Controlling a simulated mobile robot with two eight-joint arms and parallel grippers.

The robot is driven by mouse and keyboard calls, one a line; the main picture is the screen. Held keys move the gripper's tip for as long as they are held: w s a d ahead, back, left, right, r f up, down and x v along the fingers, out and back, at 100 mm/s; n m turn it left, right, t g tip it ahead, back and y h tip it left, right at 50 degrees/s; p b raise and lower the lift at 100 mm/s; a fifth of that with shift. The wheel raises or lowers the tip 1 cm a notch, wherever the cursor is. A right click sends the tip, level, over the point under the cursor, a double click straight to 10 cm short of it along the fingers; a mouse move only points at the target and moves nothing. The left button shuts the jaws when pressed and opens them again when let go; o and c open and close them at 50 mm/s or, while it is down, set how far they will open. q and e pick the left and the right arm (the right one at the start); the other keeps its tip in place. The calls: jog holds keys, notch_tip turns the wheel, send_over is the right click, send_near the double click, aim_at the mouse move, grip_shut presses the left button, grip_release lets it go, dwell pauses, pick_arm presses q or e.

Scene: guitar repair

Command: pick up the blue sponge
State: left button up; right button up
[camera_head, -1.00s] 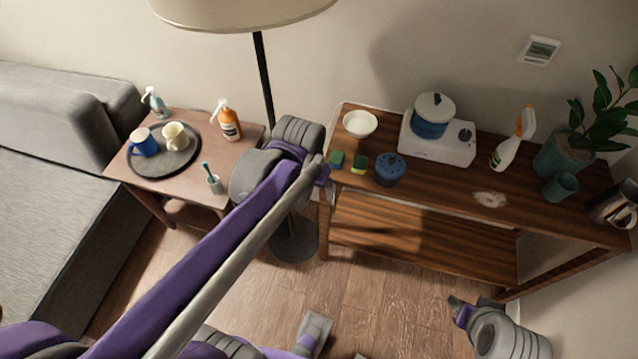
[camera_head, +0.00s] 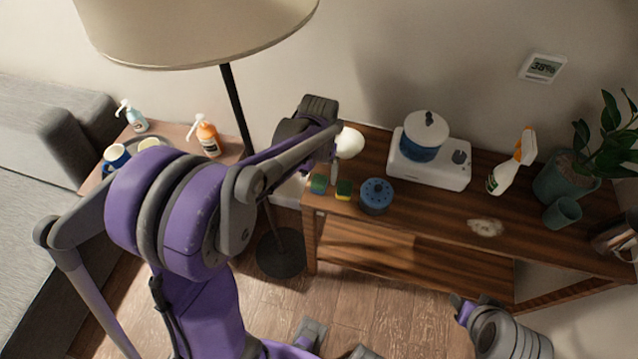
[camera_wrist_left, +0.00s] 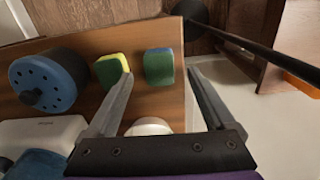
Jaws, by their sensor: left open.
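The blue sponge (camera_head: 318,184), blue with a green layer, lies near the left end of the wooden table. It also shows in the left wrist view (camera_wrist_left: 158,66), between the lines of my two fingers and beyond the tips. My left gripper (camera_head: 333,170) is open and empty, reaching down just above the table's left end. Its spread fingers (camera_wrist_left: 160,76) show in the wrist view. The left fingertip overlaps the edge of a yellow and green sponge (camera_wrist_left: 112,68) in that picture; I cannot tell whether they touch. My right gripper (camera_head: 462,308) is low, in front of the table, its jaws unclear.
The yellow sponge (camera_head: 344,190) lies close beside the blue one, then a round blue pot (camera_head: 376,196). A white bowl (camera_head: 350,143) stands behind the sponges. A lamp pole (camera_head: 238,110) stands left of the table (camera_head: 410,215). A spray bottle (camera_head: 512,165) stands further right.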

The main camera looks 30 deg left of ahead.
aim_at(319, 181)
pick_arm(q)
jog(key=shift+w+f, duration=0.1)
jog(key=shift+f, duration=1.85)
grip_shut()
